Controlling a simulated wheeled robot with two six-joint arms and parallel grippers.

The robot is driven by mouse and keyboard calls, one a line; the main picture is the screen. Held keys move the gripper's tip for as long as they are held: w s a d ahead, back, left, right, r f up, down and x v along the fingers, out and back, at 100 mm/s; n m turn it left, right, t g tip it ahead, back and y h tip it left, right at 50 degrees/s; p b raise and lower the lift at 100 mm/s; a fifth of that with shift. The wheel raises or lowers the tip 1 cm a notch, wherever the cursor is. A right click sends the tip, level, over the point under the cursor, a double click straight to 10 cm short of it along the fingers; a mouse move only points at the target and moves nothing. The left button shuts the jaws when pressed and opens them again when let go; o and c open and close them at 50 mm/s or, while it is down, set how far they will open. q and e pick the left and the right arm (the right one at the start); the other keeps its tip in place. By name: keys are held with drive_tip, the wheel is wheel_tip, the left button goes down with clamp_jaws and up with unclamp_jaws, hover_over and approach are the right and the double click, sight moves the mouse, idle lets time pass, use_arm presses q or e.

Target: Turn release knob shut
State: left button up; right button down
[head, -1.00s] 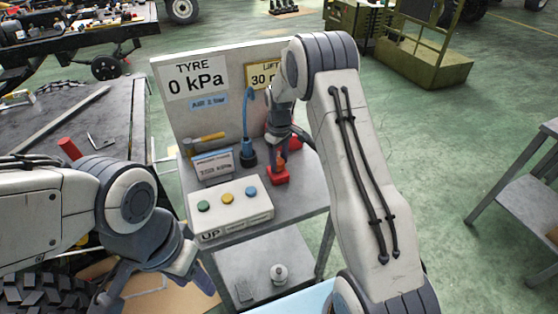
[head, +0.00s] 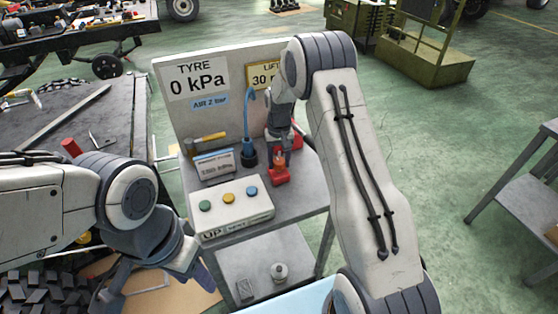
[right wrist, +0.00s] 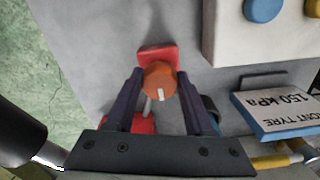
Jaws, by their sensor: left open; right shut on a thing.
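The release knob (right wrist: 159,80) is a round orange-red knob with a white mark, on a red base (right wrist: 157,51) on the grey bench. In the head view the red base (head: 280,177) stands right of the button box, with the knob (head: 281,158) partly hidden by my gripper. My right gripper (right wrist: 158,84) has one finger on each side of the knob and is shut on it. In the head view my right gripper (head: 279,150) reaches down from above. My left gripper (head: 152,289) is open and empty at the lower left, apart from the bench.
A white box (head: 232,212) with green, yellow and blue buttons stands left of the knob. An upright panel (head: 225,118) reads "TYRE 0 kPa".

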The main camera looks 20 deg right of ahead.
sight(279, 162)
drive_tip(key=shift+r+m, duration=0.1)
drive_tip(key=shift+m, duration=0.2)
drive_tip(key=shift+c, duration=1.4)
unclamp_jaws()
wheel_tip(279, 162, up, 10)
drive_tip(key=b, duration=0.1)
drive_tip(key=shift+r, duration=0.25)
drive_tip(key=shift+a, duration=0.1)
